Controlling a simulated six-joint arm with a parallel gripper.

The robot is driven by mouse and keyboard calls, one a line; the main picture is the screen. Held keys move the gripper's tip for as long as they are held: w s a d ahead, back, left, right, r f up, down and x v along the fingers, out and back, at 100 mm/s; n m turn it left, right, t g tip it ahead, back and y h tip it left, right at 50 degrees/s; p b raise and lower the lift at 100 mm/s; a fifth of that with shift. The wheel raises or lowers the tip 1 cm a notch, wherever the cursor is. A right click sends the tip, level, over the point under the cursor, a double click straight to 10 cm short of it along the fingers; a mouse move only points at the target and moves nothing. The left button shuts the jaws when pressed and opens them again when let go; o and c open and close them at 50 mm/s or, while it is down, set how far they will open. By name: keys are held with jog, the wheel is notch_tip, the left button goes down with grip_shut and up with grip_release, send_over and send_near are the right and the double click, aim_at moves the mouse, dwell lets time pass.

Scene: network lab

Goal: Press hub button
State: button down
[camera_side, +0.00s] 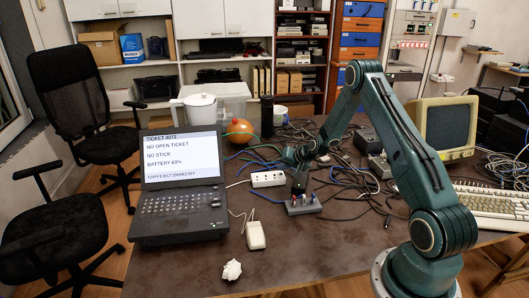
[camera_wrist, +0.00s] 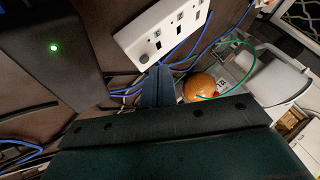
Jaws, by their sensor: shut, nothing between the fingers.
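A white power strip (camera_side: 268,178) lies close to my gripper and also shows in the wrist view (camera_wrist: 163,30). Cables (camera_side: 365,180) tangle to the right.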

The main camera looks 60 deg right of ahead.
jog(key=shift+f, duration=0.55)
dwell(0.7)
jog(key=shift+r, duration=0.55)
dwell(0.4)
jog(key=shift+r, duration=3)
